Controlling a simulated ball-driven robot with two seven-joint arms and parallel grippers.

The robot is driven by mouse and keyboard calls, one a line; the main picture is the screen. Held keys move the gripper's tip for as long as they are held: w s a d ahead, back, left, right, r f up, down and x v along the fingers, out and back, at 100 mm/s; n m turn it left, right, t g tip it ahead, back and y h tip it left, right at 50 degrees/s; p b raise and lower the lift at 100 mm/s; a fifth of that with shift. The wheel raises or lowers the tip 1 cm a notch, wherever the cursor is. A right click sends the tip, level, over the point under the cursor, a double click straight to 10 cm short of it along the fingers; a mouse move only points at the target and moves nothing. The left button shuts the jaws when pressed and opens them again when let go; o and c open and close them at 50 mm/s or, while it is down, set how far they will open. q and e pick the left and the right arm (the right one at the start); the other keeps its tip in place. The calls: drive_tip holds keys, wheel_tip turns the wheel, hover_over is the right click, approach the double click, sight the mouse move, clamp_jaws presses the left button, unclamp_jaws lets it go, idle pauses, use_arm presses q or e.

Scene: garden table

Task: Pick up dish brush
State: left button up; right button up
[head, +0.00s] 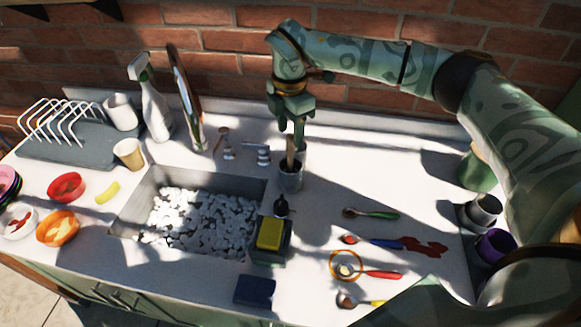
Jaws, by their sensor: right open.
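What looks like the dish brush (290,150) stands upright in a small grey cup (290,178) behind the sink's right corner. Only its brown handle shows; its lower end is hidden in the cup. My right gripper (297,128) points down from above, with its open fingers at the top of the handle. I cannot tell whether the fingers touch it. My left gripper is not in view.
A foam-filled sink (127,218) lies left of the cup, with the tap (224,140) behind it. A dark bottle (281,207) and a yellow sponge (270,233) stand in front. Several spoons (372,214) lie to the right. A spray bottle (156,110) stands at the back left.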

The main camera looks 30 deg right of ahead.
sight(290, 161)
wheel_tip(290, 161, down, 4)
drive_tip(key=shift+s, duration=0.1)
clamp_jaws()
drive_tip(key=shift+r, duration=0.15)
